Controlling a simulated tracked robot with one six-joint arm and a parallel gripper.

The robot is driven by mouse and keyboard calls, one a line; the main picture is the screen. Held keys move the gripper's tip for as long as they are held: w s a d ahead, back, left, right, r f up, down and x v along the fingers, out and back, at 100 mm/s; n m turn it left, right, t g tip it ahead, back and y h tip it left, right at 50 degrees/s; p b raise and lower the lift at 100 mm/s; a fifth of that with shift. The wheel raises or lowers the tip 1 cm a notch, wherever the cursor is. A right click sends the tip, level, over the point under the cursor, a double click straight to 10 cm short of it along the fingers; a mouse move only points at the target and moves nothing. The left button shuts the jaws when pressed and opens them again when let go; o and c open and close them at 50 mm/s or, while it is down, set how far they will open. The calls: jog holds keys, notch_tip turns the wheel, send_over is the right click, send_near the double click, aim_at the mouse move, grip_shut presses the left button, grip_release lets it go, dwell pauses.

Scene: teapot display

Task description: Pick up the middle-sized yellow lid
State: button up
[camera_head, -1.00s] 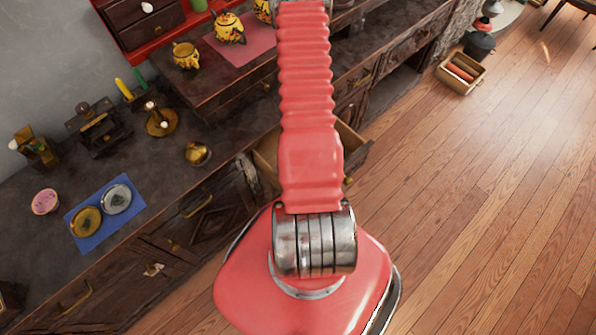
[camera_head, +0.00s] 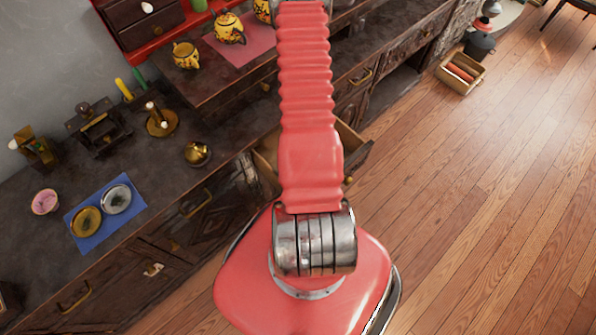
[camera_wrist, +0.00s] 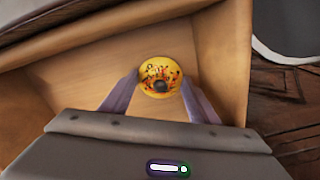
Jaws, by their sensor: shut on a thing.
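The yellow lid (camera_wrist: 161,75) shows in the wrist view, round, with orange and dark markings and a dark knob. It is inside an open wooden drawer. My gripper (camera_wrist: 160,84) has its two fingers on either side of the lid and is shut on it. In the head view my arm hides the gripper and the lid. The open drawer (camera_head: 352,140) shows partly beside my arm there. I cannot tell the lid's size against other lids, as no other lid is clearly in view.
Yellow teapots (camera_head: 229,28) and a yellow pot (camera_head: 186,55) stand on the raised part of the cabinet around a red mat (camera_head: 262,38). A blue mat (camera_head: 92,232) with two round metal things lies at left. The wooden floor (camera_head: 480,200) at right is mostly clear.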

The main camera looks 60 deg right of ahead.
jog(key=shift+r, duration=0.1)
notch_tip(320, 180, up, 18)
dwell(1.2)
dwell(0.6)
jog(key=shift+s, duration=0.1)
